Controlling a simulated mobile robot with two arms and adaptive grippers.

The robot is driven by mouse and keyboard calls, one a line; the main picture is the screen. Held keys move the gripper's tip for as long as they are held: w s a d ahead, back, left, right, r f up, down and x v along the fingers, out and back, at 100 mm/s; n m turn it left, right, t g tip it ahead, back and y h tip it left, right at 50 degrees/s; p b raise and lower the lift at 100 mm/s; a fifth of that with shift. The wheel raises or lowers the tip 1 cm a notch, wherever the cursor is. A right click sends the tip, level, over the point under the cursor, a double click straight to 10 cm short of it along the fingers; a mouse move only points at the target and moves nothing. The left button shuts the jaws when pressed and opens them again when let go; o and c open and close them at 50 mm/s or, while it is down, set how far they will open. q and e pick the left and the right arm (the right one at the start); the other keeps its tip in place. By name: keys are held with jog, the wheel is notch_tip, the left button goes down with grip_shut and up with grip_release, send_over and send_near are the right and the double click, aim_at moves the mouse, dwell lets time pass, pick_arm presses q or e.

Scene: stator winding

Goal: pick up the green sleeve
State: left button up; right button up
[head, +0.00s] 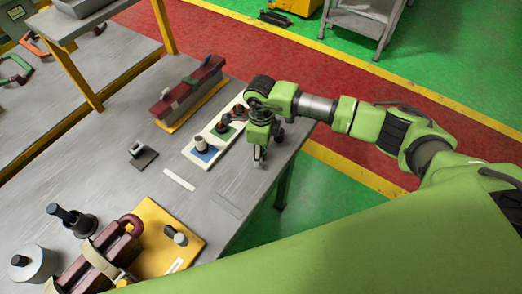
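A white board (190,155) lies near the table's right edge. It carries a blue pad with a grey cylindrical piece (201,144) and a green pad (222,133) with a small dark reddish piece on it. I cannot make out for certain which piece is the green sleeve; part of the board's far end is hidden by my arm. My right gripper (262,156) points down just right of the green pad, over the table edge side. Its fingers are small and dark, and I cannot tell whether they are apart. I see nothing held. My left gripper is out of view.
A dark red block on a yellow base (188,88) stands behind the board. A small black stand (142,156) and a pale strip (179,180) lie to the left. A yellow plate (165,245) and a red strapped part (105,258) are at the front. Bare table lies between.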

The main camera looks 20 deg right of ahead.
jog(key=c, duration=0.9)
